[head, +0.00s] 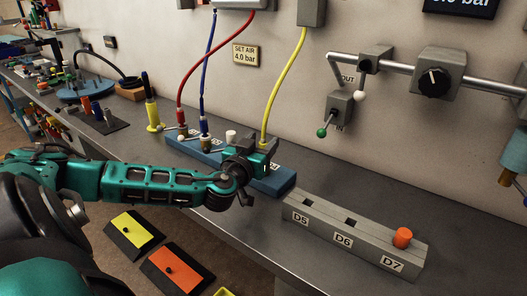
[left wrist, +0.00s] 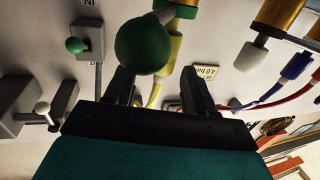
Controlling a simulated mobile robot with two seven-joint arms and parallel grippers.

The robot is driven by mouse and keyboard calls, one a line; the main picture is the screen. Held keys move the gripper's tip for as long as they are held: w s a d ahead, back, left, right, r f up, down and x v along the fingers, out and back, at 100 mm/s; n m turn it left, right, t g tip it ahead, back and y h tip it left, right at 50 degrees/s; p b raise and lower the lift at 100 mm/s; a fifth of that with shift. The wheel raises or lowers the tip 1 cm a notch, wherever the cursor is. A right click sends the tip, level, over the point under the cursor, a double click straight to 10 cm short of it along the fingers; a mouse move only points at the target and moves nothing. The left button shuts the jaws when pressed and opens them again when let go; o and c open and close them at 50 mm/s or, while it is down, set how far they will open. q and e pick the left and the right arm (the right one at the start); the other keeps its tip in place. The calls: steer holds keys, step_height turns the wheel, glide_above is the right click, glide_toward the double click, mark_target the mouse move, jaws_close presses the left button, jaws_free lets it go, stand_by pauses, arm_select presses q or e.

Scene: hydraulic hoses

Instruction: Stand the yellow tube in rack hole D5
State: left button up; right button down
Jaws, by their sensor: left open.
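The grey rack (head: 365,245) stands on the bench at the lower right. Its holes D5 (head: 308,206) and D6 (head: 350,221) look empty; an orange tube (head: 403,238) stands in D7. A yellow upright cylinder (head: 152,112) with a dark rod in it stands far back on the bench; I cannot tell if it is the yellow tube. My left gripper (head: 262,160) is open above the blue manifold (head: 275,181), near the lower end of a yellow hose (head: 284,80). In the left wrist view, a large green ball (left wrist: 142,47) is close in front of its open fingers (left wrist: 157,90).
Red (head: 192,75) and blue (head: 204,65) hoses hang beside the yellow one. A wall valve with a green-ball lever (head: 321,132) is above the rack. Yellow (head: 134,230) and orange (head: 172,267) panels lie below the bench's front edge. Bench behind the rack is clear.

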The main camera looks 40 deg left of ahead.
arm_select(q)
steer(key=shift+x, duration=0.85)
jaws_close()
